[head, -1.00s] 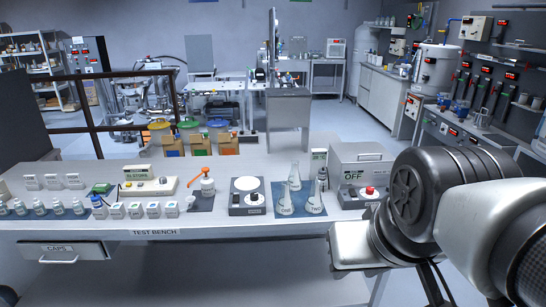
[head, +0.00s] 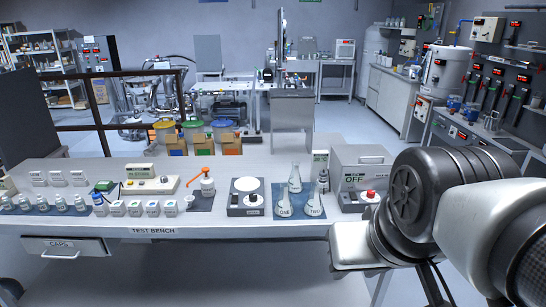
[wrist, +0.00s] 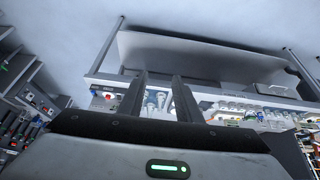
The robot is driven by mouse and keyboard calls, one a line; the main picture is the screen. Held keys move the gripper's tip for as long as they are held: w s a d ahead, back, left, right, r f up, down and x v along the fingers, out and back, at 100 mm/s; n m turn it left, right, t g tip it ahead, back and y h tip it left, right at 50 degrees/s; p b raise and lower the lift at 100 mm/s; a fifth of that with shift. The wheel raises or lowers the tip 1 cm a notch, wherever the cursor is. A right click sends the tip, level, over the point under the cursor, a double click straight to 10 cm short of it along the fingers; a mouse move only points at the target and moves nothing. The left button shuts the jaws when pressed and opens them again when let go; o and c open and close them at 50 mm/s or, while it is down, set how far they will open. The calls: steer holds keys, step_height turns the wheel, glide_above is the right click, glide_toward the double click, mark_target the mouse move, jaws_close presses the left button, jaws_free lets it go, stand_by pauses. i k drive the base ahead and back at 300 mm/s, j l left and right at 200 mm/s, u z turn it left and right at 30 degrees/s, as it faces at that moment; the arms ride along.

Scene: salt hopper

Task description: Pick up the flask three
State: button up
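Three clear conical flasks stand upright on a blue mat (head: 312,190) on the test bench. The front two flasks (head: 284,206) (head: 315,206) read ONE and TWO. The rear flask (head: 295,178) stands behind them, and no label on it can be read. My gripper (wrist: 160,78) shows its two dark fingers apart with nothing between them in the wrist view. The flasks (wrist: 155,102) appear small and far beyond the fingers there. In the head view my arm fills the right side and its end is to the right of the flasks, in front of the bench.
A round-plate device (head: 246,196) stands left of the mat. A grey box marked OFF (head: 360,170) with a red knob stands right of it. An orange-handled dispenser (head: 207,183), small labelled pots (head: 135,208) and a stoppered bottle (head: 323,180) are also on the bench.

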mark_target(295, 179)
steer(key=i, duration=1.65)
